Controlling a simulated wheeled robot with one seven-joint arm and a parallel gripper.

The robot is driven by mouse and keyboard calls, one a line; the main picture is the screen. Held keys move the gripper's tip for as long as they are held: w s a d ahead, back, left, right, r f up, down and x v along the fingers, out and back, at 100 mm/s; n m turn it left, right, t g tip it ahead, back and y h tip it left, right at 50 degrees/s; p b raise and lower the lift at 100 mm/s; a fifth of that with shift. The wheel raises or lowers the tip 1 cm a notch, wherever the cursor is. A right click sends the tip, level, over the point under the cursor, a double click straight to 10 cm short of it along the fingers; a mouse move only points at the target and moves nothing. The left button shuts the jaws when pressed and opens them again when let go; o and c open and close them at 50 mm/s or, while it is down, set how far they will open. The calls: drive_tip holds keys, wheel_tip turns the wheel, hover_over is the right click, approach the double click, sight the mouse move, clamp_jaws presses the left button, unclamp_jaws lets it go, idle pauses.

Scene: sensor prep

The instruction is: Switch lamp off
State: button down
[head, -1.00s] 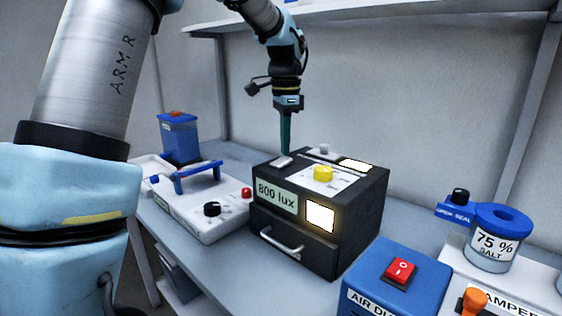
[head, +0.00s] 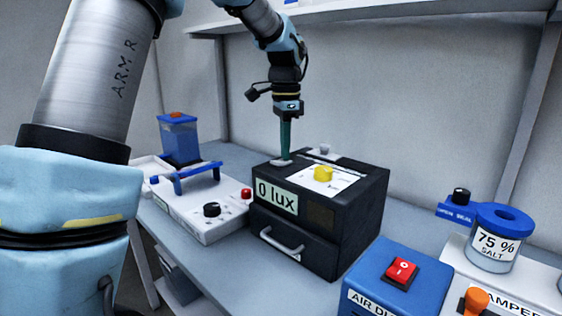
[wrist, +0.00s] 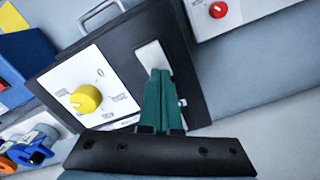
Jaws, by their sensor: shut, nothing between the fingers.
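The lamp box (head: 340,232) is black and stands on the bench in the middle of the head view. Its front label (head: 277,196) reads 0 lux, and its front and top windows are dark. On top are a yellow knob (head: 323,174) and a white rocker switch (head: 282,162). In the wrist view the yellow knob (wrist: 86,99) is at the left and the white switch (wrist: 152,56) near the middle. My gripper (head: 285,156) is shut, pointing down, its green fingertips at the switch, seemingly touching it. The fingertips hide part of the switch.
A white device with a blue handle (head: 196,172) and black knob stands to the left of the box. A blue box with a red switch (head: 402,271) stands at front right, with a salt container (head: 494,245) beyond it. A blue container (head: 179,138) is at back left.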

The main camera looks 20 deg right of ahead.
wheel_tip(320, 180, up, 7)
drive_tip(key=p, duration=0.6)
idle(0.5)
drive_tip(key=a+f+n, duration=0.1)
drive_tip(key=a, duration=0.1)
drive_tip(key=a+n, duration=0.1)
drive_tip(key=a, duration=0.2)
drive_tip(key=a+f+n, duration=0.1)
drive_tip(key=a, duration=0.1)
drive_tip(key=shift+w+a+f+n, duration=0.2)
drive_tip(key=shift+w+f+n, duration=0.05)
drive_tip(key=shift+f+n, duration=0.1)
drive_tip(key=s+a+f+n, duration=0.3)
drive_tip(key=a+n, duration=0.1)
drive_tip(key=a, duration=0.3)
drive_tip(key=s+a+f+n+t, duration=0.1)
drive_tip(key=s+a+f+n, duration=0.2)
drive_tip(key=a, duration=0.5)
drive_tip(key=s+a+f+n, duration=0.3)
drive_tip(key=s+a+n, duration=0.2)
drive_tip(key=a+n, duration=0.2)
drive_tip(key=shift+s+a+f+t, duration=0.25)
drive_tip(key=shift+a+t, duration=0.05)
drive_tip(key=shift+a, duration=0.45)
drive_tip(key=c, duration=1.5)
unclamp_jaws()
